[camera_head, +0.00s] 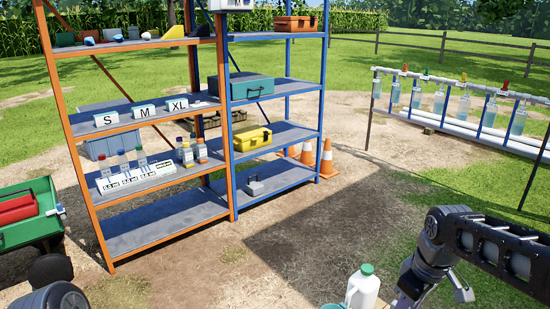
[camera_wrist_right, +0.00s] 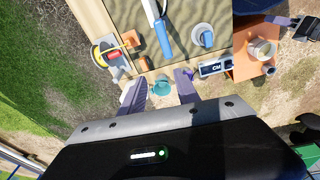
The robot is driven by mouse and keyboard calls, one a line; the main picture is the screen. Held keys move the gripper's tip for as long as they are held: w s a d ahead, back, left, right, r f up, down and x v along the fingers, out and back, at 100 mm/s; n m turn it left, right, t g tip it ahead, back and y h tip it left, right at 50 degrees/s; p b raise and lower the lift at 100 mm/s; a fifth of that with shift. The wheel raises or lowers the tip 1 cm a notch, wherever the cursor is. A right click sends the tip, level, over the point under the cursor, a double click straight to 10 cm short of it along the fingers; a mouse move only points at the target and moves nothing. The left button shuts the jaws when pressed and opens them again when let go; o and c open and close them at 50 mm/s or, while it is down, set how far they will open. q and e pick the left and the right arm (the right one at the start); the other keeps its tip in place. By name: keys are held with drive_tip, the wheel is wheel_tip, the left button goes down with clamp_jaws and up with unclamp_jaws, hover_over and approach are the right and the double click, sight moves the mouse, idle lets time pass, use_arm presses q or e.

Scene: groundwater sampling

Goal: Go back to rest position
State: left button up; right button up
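My right gripper (camera_wrist_right: 161,76) is open in the right wrist view, its two purple fingers apart. A small teal cup (camera_wrist_right: 161,86) shows between the fingers without touching them, so the gripper looks empty. In the head view my right arm comes in at the lower right, beside a white jug with a green cap (camera_head: 363,288). Only a dark joint of my left arm shows at the lower left corner of the head view. In the right wrist view a dark, purple-fingered part, seemingly my left gripper, shows at the upper right edge; its opening is unclear.
A worktop (camera_wrist_right: 97,18) holds a tray, a white cup (camera_wrist_right: 203,35) and a yellow-and-red item (camera_wrist_right: 107,54). An orange board (camera_wrist_right: 246,68) bears another cup (camera_wrist_right: 262,49). Stocked shelves (camera_head: 165,232), a green cart (camera_head: 32,232) and a bottle rack (camera_head: 455,129) surround open ground.

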drive_tip(key=w+a+f+m+t+y+p, duration=0.35)
drive_tip(key=a+f+m, duration=0.35)
drive_tip(key=a+f, duration=0.9)
drive_tip(key=s+a+f+g+p, duration=0.1)
drive_tip(key=s+a+f, duration=0.2)
drive_tip(key=s, duration=0.4)
drive_tip(key=s+a+f+g+p, duration=0.2)
drive_tip(key=s+f, duration=0.2)
drive_tip(key=s, duration=0.3)
drive_tip(key=s+a+f+g+p, duration=0.1)
drive_tip(key=s+a+f, duration=0.2)
drive_tip(key=s, duration=0.3)
drive_tip(key=shift+s+a+f+m+p, duration=0.3)
drive_tip(key=shift+s+a+f, duration=0.1)
drive_tip(key=shift+f, duration=0.35)
drive_tip(key=shift+d+y, duration=0.15)
drive_tip(key=shift+y, duration=0.1)
